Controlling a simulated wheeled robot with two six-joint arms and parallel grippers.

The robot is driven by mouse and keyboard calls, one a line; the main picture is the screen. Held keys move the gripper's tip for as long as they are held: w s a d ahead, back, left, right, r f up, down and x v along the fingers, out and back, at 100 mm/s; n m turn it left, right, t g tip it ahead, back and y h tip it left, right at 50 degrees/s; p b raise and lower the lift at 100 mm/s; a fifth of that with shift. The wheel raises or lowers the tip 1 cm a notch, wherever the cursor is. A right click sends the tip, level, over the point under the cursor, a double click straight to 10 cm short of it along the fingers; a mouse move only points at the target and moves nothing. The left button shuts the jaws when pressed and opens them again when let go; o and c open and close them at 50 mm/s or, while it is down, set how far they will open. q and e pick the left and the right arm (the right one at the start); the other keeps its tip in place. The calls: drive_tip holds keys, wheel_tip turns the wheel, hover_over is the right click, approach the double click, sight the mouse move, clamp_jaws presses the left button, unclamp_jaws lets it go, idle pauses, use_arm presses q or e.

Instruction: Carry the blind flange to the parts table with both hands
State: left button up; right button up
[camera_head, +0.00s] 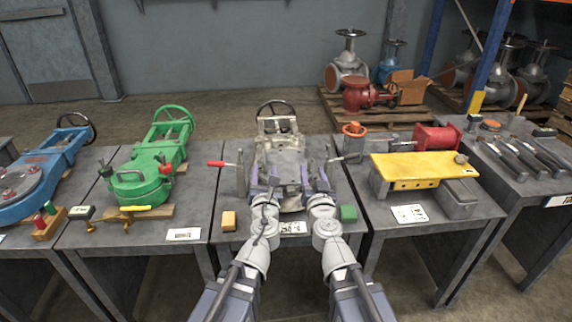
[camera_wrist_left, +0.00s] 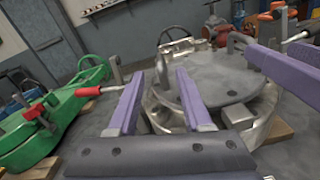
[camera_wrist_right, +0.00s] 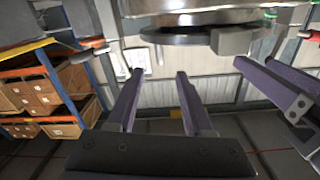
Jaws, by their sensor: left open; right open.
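The blind flange, a dark grey disc (camera_wrist_left: 222,82) with a handle and a small block at its rim, lies over the silver valve body (camera_wrist_left: 160,112) in the left wrist view. It also shows edge-on in the right wrist view (camera_wrist_right: 185,38). In the head view it is hard to separate from the valve on the middle table (camera_head: 229,200). My left gripper (camera_head: 263,178) is open at the flange's left side, and my right gripper (camera_head: 314,176) is open at its right side. I see no jaw closed on the flange. I cannot tell which table is the parts table.
A green valve (camera_head: 150,170) is on the left table. A red-handled tool (camera_head: 222,164), a yellow block (camera_head: 229,221) and a green block (camera_head: 348,213) flank the grippers.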

sight(264, 162)
use_arm(q)
drive_tip(key=shift+w, duration=0.2)
use_arm(e)
drive_tip(key=shift+w, duration=0.2)
use_arm(q)
drive_tip(key=w, duration=0.7)
drive_tip(key=shift+w+a, duration=0.25)
drive_tip(key=shift+a, duration=0.15)
use_arm(e)
drive_tip(key=w, duration=0.7)
drive_tip(key=shift+w+a, duration=0.25)
drive_tip(key=shift+a, duration=0.1)
use_arm(q)
clamp_jaws()
use_arm(e)
clamp_jaws()
